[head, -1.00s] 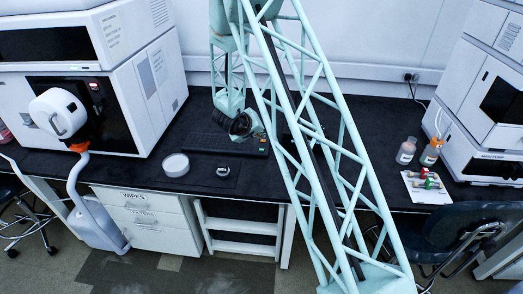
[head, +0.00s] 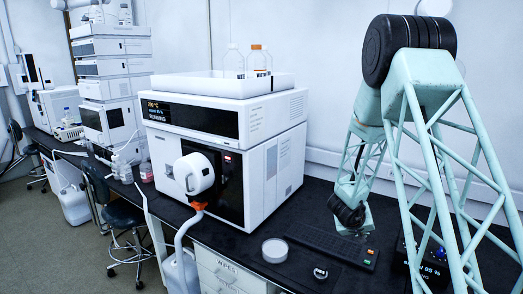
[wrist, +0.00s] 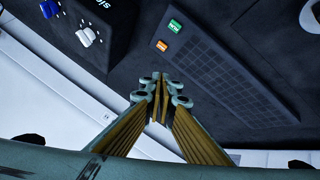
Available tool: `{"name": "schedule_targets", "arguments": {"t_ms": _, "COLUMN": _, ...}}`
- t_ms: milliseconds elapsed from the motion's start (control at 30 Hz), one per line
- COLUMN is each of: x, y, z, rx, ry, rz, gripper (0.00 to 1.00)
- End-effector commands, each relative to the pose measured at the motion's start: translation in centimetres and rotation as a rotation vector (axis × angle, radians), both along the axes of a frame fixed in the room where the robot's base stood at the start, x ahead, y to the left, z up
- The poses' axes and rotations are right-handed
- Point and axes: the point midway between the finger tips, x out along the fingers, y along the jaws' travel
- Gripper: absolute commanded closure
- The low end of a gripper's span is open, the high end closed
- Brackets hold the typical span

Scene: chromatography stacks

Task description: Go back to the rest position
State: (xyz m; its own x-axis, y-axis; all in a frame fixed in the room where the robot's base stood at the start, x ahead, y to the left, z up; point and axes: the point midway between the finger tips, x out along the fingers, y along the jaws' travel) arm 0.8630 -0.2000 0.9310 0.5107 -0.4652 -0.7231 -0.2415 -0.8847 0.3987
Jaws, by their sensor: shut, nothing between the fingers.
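My gripper (wrist: 160,88) shows in the wrist view with its yellow-brown fingers together and nothing between them. It is above the black bench, beside a dark keypad (wrist: 235,75) with a green and an orange key. In the head view my mint lattice arm stands at the right, and its end hangs down just behind the keypad (head: 325,243). The fingertips are too small and hidden to make out in the head view.
A large white instrument (head: 225,150) stands left of the arm. A round white dish (head: 275,250) and a small dark object (head: 320,272) lie in front of the keypad. A black device (head: 432,268) is behind my arm's lattice. A stool (head: 120,215) stands at the left.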

Motion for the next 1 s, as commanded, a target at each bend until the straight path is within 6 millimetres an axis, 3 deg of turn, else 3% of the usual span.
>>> {"name": "schedule_targets", "arguments": {"t_ms": 567, "x": -1.2, "y": 7.4, "z": 10.6, "rx": 0.183, "ry": -0.072, "rz": 0.101, "gripper": 1.00}}
{"name": "schedule_targets", "arguments": {"t_ms": 1000, "x": -4.8, "y": 12.5, "z": 17.9, "rx": 0.301, "ry": -0.086, "rz": 0.174, "gripper": 1.00}}
